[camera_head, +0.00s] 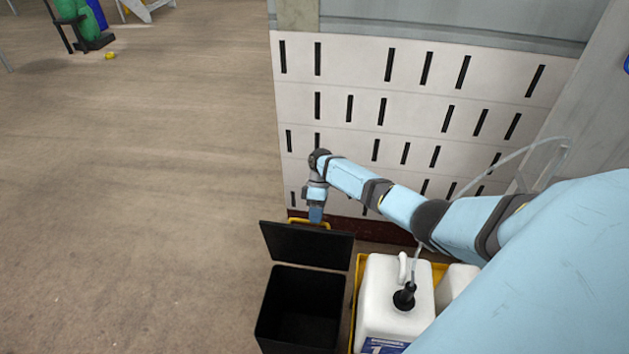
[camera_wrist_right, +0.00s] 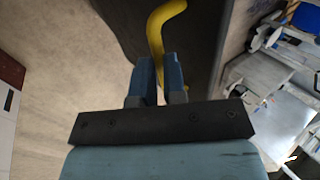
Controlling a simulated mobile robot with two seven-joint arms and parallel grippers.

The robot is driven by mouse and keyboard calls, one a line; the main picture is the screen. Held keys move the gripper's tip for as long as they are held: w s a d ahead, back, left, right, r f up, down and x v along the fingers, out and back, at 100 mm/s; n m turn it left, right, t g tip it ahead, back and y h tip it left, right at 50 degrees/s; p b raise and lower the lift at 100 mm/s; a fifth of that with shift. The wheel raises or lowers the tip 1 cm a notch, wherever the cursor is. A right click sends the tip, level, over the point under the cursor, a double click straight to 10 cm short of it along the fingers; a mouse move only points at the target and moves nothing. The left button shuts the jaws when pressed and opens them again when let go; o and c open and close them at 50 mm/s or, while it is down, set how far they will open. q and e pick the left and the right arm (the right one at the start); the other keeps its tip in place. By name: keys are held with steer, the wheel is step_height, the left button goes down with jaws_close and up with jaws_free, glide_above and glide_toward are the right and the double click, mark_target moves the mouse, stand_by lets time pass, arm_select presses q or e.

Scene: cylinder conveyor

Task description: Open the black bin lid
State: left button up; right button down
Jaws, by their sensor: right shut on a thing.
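The black bin (camera_head: 300,310) stands on the floor at the lower middle of the head view, with its dark inside showing. Its black lid (camera_head: 305,246) is raised and tilted up along the bin's far edge. A yellow handle (camera_head: 309,224) is at the lid's far edge. My right gripper (camera_head: 316,214) is at this handle. In the right wrist view the gripper's blue fingers (camera_wrist_right: 157,78) are shut on the yellow handle (camera_wrist_right: 160,28), with the dark lid (camera_wrist_right: 200,45) behind it. My left gripper is in neither view.
White jugs (camera_head: 393,300) stand in a yellow tray (camera_head: 357,275) right of the bin. A slotted white wall panel (camera_head: 360,100) rises behind the bin. Green cylinders (camera_head: 78,20) stand far back at the upper left.

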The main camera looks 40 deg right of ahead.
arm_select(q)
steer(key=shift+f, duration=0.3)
arm_select(e)
steer(key=shift+s+f, duration=0.3)
steer(key=shift+f, duration=0.5)
steer(key=c, duration=1.4)
jaws_free()
steer(key=shift+w+a+f, duration=0.1)
steer(key=shift+o, duration=1.2)
steer(key=shift+w+f, duration=0.25)
steer(key=shift+w, duration=0.05)
arm_select(q)
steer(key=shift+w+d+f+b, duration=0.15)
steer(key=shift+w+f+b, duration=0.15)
steer(key=shift+b, duration=0.15)
arm_select(e)
steer(key=v, duration=1.4)
steer(key=shift+w+d, duration=0.15)
steer(key=shift+d, duration=0.05)
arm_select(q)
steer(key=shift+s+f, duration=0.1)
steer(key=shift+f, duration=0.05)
